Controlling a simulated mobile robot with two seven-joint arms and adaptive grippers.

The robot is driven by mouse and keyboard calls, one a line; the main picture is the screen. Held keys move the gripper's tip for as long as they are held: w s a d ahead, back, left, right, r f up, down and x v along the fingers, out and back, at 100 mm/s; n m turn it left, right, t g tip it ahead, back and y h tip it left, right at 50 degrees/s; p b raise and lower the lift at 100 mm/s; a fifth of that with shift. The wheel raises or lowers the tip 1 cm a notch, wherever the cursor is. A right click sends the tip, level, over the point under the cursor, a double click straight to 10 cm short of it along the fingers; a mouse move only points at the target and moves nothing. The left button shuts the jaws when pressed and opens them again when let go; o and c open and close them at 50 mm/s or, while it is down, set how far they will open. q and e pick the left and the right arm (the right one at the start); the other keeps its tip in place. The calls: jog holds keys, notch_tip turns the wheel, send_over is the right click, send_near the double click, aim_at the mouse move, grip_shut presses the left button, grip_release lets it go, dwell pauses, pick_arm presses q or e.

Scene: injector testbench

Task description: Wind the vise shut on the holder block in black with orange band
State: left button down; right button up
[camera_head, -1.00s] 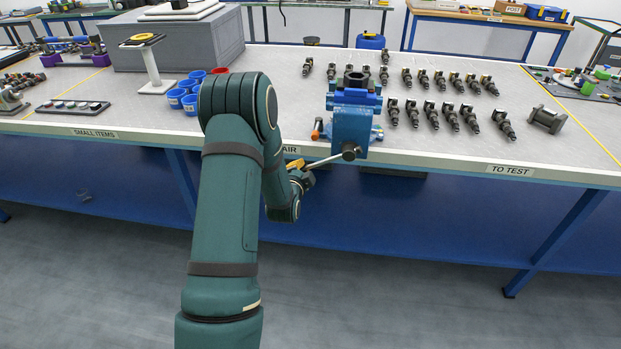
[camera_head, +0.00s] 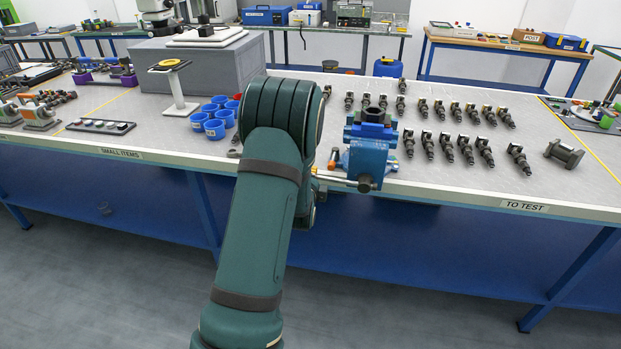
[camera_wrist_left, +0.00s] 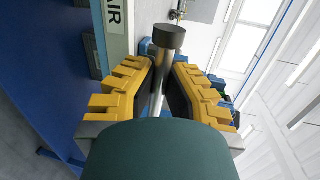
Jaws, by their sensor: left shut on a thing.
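The blue vise (camera_head: 368,160) stands at the front edge of the bench in the head view. A black piece, seemingly the holder block (camera_head: 373,116), sits upright between its blue jaws; I cannot make out an orange band. The vise's metal handle bar (camera_head: 338,180) lies nearly level across its front. In the left wrist view, the yellow fingers of my left gripper (camera_wrist_left: 162,80) are shut on the handle bar (camera_wrist_left: 160,72), whose dark end knob (camera_wrist_left: 168,37) sticks out beyond them. In the head view my own arm hides this gripper. My right gripper is not in view.
Blue cups (camera_head: 214,128) stand left of my arm, near a small white stand (camera_head: 178,92). A dark metal part (camera_head: 563,153) lies at the right. The bench front edge (camera_head: 450,198) runs below the vise.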

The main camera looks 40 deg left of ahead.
pick_arm(q)
jog(key=shift+s, duration=0.1)
jog(key=c, duration=1)
grip_release()
jog(key=shift+s+r, duration=0.1)
jog(key=shift+d, duration=0.1)
jog(key=v, duration=1.1)
jog(key=shift+s+d, duration=0.3)
